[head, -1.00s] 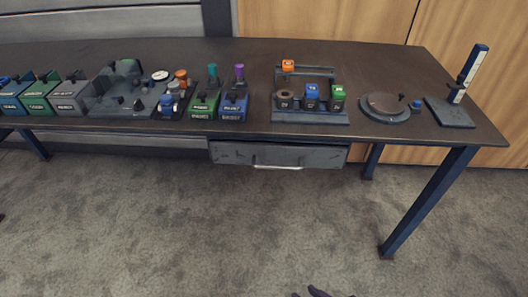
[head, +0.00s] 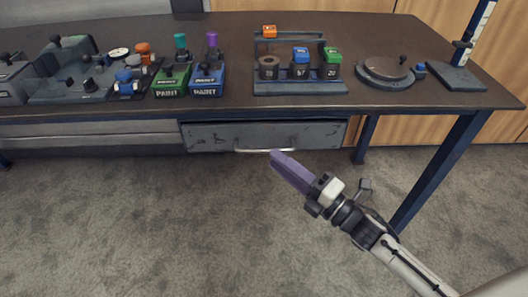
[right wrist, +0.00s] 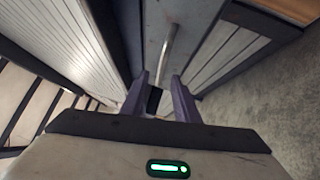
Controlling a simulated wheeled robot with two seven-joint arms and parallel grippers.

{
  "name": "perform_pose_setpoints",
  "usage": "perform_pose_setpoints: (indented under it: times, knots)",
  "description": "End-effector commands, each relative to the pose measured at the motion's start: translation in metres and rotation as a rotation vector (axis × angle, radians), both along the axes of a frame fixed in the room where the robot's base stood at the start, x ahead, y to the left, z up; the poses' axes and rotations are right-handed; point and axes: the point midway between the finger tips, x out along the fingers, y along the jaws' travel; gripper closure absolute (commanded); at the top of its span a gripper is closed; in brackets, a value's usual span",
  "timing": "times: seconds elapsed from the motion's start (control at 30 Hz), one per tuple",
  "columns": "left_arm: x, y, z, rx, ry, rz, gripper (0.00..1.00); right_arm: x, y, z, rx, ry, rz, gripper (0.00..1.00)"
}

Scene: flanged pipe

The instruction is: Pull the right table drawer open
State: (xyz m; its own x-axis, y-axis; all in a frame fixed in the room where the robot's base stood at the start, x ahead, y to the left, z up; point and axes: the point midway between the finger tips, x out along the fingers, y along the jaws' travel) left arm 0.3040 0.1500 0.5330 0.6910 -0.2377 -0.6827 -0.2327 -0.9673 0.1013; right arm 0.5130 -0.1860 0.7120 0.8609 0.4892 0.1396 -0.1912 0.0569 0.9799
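The right table drawer (head: 265,136) is a worn grey front under the tabletop, and looks shut. Its pale bar handle (head: 252,151) runs along the lower edge. My right gripper (head: 279,157) has purple fingers and is in front of the drawer, its tips near the right end of the handle. In the right wrist view the drawer front (right wrist: 152,35) is ahead and the handle (right wrist: 168,58) runs toward the gap between the fingers. The fingers of my right gripper (right wrist: 160,98) stand apart; I cannot tell whether they touch the handle. My left gripper is out of view.
The dark table (head: 225,103) carries paint boxes (head: 207,80), a rack of small blocks (head: 299,87), a round disc base (head: 386,72) and an upright gauge stand (head: 457,77). A blue table leg (head: 436,170) stands to the right. The carpet (head: 130,220) before the drawer is clear.

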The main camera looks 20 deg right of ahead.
Motion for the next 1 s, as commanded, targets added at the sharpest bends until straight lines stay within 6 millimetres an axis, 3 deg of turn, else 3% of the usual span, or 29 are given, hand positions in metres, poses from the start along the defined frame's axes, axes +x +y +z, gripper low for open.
perform_pose_setpoints:
  times: [0.1, 0.3, 0.7, 0.87, 1.0]
  knots:
    - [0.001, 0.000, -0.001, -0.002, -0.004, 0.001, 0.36, 0.021, 0.012, 0.004, 0.002, -0.002, 0.001, 0.72]
    - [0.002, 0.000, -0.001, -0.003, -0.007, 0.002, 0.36, 0.043, 0.024, 0.006, 0.003, 0.001, -0.001, 0.72]
    - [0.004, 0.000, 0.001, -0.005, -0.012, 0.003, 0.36, 0.049, 0.028, 0.007, 0.003, 0.004, -0.001, 0.72]
    - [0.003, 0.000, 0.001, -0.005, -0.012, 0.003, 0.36, 0.049, 0.028, 0.007, 0.003, 0.004, -0.001, 0.99]
    - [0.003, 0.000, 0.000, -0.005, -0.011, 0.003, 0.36, 0.049, 0.028, 0.007, 0.004, 0.004, -0.001, 1.00]
